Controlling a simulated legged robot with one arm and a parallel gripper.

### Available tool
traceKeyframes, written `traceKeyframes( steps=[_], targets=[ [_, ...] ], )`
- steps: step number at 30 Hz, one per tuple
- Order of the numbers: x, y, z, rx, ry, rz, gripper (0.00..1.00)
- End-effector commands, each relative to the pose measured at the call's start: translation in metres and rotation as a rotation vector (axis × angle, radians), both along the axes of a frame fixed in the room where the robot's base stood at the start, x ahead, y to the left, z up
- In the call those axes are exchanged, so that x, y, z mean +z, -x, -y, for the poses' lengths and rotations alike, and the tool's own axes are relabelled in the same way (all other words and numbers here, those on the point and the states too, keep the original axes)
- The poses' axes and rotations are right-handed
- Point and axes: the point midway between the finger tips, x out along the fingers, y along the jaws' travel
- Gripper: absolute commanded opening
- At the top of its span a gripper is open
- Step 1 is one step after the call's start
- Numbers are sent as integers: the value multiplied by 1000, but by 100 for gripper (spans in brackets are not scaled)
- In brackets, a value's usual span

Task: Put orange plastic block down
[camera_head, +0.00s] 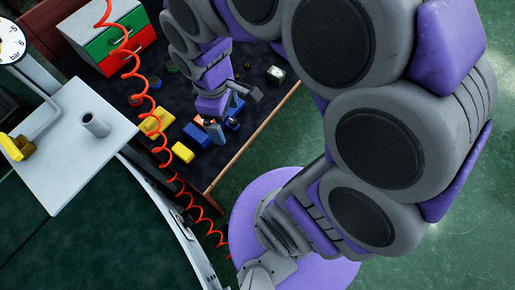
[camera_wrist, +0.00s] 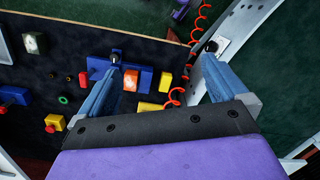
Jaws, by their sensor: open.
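My gripper (camera_head: 229,112) is over the dark work surface, and its blue fingers (camera_wrist: 160,66) are spread wide with nothing between the tips. An orange block (camera_wrist: 131,80) shows in the wrist view just right of the left finger, against a blue part (camera_wrist: 145,80). In the head view a bit of orange (camera_head: 201,119) shows beside the gripper, partly covered by it. The left finger hides part of the area around the block, so I cannot tell whether they touch.
Yellow blocks (camera_head: 182,152) and a blue block (camera_head: 196,135) lie near the gripper. A red coiled hose (camera_head: 133,74) hangs along the left. A drawer box (camera_head: 112,45) stands at the back. A wooden edge (camera_head: 253,138) bounds the surface on the right.

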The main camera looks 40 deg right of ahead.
Motion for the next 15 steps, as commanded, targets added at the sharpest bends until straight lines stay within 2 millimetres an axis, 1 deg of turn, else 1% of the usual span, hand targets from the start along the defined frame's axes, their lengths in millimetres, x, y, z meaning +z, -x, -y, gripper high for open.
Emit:
traceKeyframes(
  steps=[1, 3, 6, 9, 12, 15],
  targets=[
    [9, 18, 2, -90, 12, 4, 100],
    [15, 44, 4, -223, 27, -8, 100],
    [23, 75, 5, -401, 42, -13, 100],
    [26, 101, 5, -547, 54, -27, 100],
    [27, 118, 4, -651, 62, -35, 100],
    [28, 126, 3, -704, 63, -37, 100]
  ],
)
